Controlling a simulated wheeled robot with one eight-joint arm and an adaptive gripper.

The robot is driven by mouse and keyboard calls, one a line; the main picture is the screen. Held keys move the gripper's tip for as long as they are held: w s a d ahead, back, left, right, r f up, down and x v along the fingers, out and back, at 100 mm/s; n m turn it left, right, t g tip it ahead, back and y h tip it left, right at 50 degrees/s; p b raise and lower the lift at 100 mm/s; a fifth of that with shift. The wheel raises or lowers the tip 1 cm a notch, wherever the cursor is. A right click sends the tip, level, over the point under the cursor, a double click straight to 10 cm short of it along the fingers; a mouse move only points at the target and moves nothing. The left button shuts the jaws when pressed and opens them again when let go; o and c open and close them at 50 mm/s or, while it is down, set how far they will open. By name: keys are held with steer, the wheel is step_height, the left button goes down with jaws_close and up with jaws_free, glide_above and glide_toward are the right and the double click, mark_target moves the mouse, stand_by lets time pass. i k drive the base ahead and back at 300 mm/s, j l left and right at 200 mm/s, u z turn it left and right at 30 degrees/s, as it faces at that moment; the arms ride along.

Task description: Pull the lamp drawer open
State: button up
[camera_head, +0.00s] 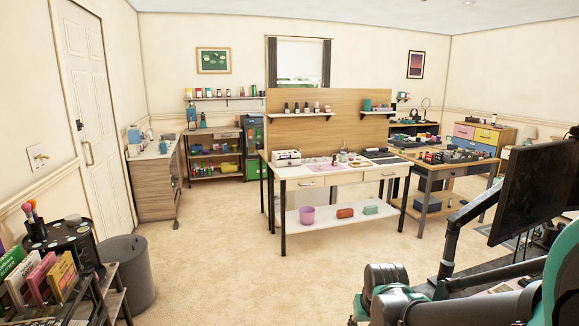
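A small pale lamp (531,132) stands at the far right, behind the dark monitor. The furniture right under it is mostly hidden, and I cannot make out a drawer there. Left of the lamp stands a wooden dresser (511,135) with pink, yellow and blue drawer fronts that look shut. I cannot tell which drawer is the lamp drawer. My gripper is not in view.
A dark monitor (535,190) on a black arm blocks the right side. A white-topped workbench (300,171) stands mid-room, with a wooden table (432,168) beside it. A grey bin (127,270) and a rack are at left. Carpet (230,270) is clear in front.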

mark_target(284, 162)
steer(key=i+j, duration=0.15)
steer(key=i, duration=0.45)
steer(key=i+j, duration=0.15)
steer(key=i, duration=0.45)
steer(key=i+j, duration=0.1)
steer(key=i, duration=0.5)
steer(key=i+j, duration=0.15)
steer(key=i, duration=0.5)
steer(key=i+j, duration=0.15)
steer(key=i, duration=0.45)
steer(key=i+j, duration=0.15)
steer(key=i, duration=0.45)
